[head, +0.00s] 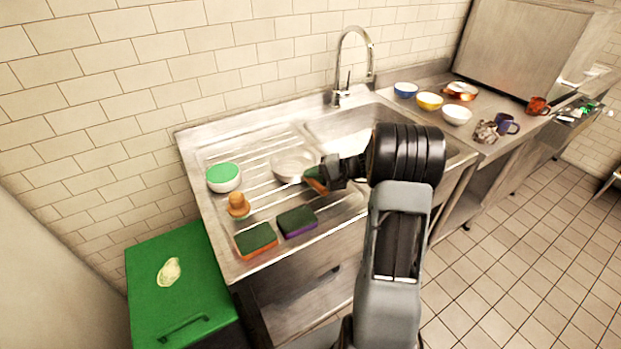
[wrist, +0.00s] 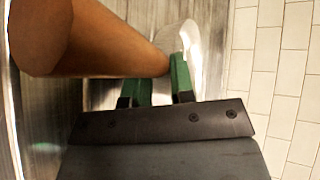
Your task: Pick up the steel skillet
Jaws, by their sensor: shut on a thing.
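The steel skillet (head: 291,164) is a round, shallow, shiny pan over the ribbed drainboard in the head view. Its brown handle points toward my gripper (head: 322,179). In the wrist view the brown handle (wrist: 110,42) runs large across the upper left, and a pale curved metal part (wrist: 184,38) shows beyond it. My gripper's green fingertips (wrist: 158,78) also show there, shut on the handle. My arm and the wrist hide part of the skillet's near side in the head view. I cannot tell whether the skillet touches the drainboard.
A green-topped white bowl (head: 224,177), a wooden-knobbed brush (head: 238,205) and two sponges (head: 256,240) (head: 297,222) are on the drainboard. The sink basin and tap (head: 343,75) are behind. Bowls (head: 429,101), a copper pan (head: 460,91) and mugs (head: 506,125) stand at right. A green bin (head: 200,270) is at left.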

